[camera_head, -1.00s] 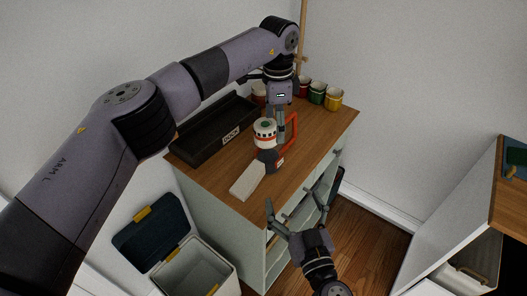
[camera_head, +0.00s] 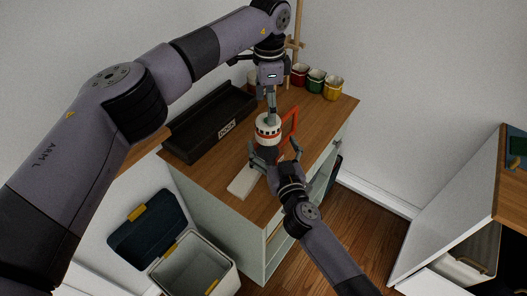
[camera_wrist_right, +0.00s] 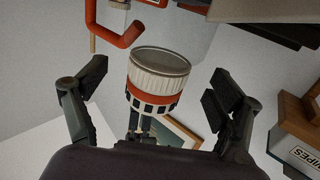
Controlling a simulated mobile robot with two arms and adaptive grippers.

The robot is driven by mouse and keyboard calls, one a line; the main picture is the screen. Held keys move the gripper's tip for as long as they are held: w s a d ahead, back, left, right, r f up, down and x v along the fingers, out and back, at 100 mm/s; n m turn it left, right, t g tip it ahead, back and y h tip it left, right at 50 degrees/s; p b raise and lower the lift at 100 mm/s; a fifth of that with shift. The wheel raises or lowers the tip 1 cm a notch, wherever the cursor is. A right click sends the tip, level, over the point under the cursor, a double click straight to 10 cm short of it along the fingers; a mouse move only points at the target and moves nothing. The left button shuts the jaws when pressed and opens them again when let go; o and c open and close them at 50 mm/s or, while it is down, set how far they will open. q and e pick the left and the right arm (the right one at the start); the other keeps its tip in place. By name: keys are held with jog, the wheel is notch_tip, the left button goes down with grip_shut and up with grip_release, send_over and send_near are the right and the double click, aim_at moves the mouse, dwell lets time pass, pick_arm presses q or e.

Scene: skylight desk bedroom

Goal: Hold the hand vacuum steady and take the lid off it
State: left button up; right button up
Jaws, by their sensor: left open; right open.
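The hand vacuum stands on the wooden cabinet top, its pale grey nozzle (camera_head: 243,182) pointing towards the front left and its orange handle (camera_head: 294,120) on the right. Its upper end is a white drum with an orange band and dark checks (camera_head: 268,130), which looks to include the lid. My left gripper (camera_head: 270,113) is open, pointing down with its fingertips at the drum's top. My right gripper (camera_head: 275,152) is open in front of the vacuum, hiding much of its dark body. In the right wrist view the drum (camera_wrist_right: 157,80) lies between the spread right fingers (camera_wrist_right: 152,95), with gaps on both sides.
A black tray labelled DOCK (camera_head: 200,128) lies left of the vacuum. Several coloured mugs (camera_head: 315,79) stand at the back right. An open bin (camera_head: 193,268) is on the floor at left. A white cabinet (camera_head: 455,215) stands at right.

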pick_arm(q)
jog(key=shift+s+d+r, duration=0.15)
jog(key=shift+s+r, duration=0.05)
jog(key=shift+s, duration=0.15)
pick_arm(e)
jog(key=shift+r+x, duration=0.2)
jog(key=shift+x, duration=0.8)
jog(key=shift+w+a, duration=0.15)
jog(key=shift+w, duration=0.25)
pick_arm(q)
jog(key=shift+w+f, duration=0.15)
jog(key=shift+w, duration=0.05)
pick_arm(e)
jog(key=shift+w+a+f, duration=0.15)
jog(key=shift+w, duration=0.3)
pick_arm(q)
jog(key=shift+s, duration=0.1)
pick_arm(e)
jog(key=shift+s, duration=0.1)
